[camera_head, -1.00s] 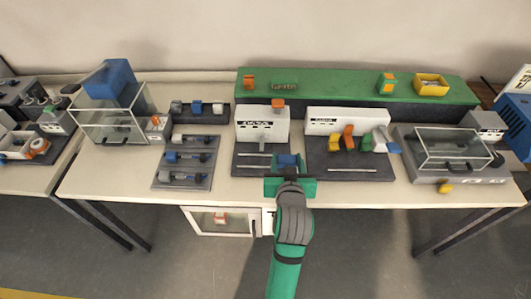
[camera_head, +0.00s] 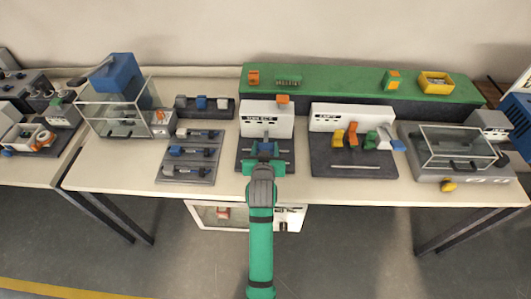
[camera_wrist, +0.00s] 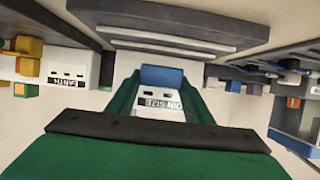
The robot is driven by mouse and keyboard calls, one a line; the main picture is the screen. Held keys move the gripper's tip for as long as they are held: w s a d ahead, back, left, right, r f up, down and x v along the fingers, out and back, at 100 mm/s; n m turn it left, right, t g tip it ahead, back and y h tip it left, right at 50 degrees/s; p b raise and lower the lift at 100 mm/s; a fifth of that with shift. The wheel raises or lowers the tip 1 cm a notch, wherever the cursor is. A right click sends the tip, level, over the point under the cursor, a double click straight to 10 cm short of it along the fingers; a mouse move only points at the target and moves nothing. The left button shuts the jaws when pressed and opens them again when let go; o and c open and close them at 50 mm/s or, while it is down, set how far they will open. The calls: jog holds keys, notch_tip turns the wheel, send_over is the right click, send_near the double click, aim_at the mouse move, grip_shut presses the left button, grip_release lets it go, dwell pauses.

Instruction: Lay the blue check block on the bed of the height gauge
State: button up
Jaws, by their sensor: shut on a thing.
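My gripper (camera_head: 265,162) is shut on a blue block (camera_head: 265,147). In the wrist view the blue block (camera_wrist: 162,77) shows between the green fingers of my gripper (camera_wrist: 160,95). In the head view the block is over the dark base (camera_head: 246,163) of the left white-backed station (camera_head: 267,119). In the wrist view that station's label seems to read "PIN SIZE". No label names the height gauge, so I cannot tell for sure which station it is. My gripper hides the middle of the dark base. I cannot tell whether the block touches it.
A second white-backed station (camera_head: 352,117) to the right has several coloured pieces on its dark base. A rack of blue and grey pieces (camera_head: 188,158) lies left. A clear-lidded box (camera_head: 115,115) stands farther left, another (camera_head: 455,145) at right. A green shelf (camera_head: 340,82) runs behind.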

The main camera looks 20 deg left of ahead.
jog(key=shift+w+f, duration=0.15)
jog(key=shift+f, duration=1.55)
jog(key=shift+f, duration=0.15)
jog(key=o, duration=1.1)
jog(key=shift+a, duration=0.1)
jog(key=v, duration=1.2)
jog(key=s+d+f+m+t+h, duration=0.1)
jog(key=s+d+f, duration=0.35)
jog(key=s, duration=0.35)
jog(key=s+d+f+m+h, duration=0.1)
jog(key=s+d+f, duration=0.2)
jog(key=s+d, duration=0.45)
jog(key=shift+m+t+h, duration=0.6)
jog(key=shift+t+h, duration=0.1)
jog(key=shift+h, duration=0.2)
jog(key=d+v, duration=0.1)
jog(key=v, duration=0.5)
jog(key=d+v, duration=0.2)
jog(key=v, duration=0.5)
jog(key=d+v, duration=0.1)
jog(key=v, duration=0.5)
jog(key=shift+s+d+r, duration=0.3)
jog(key=shift+d+r, duration=0.05)
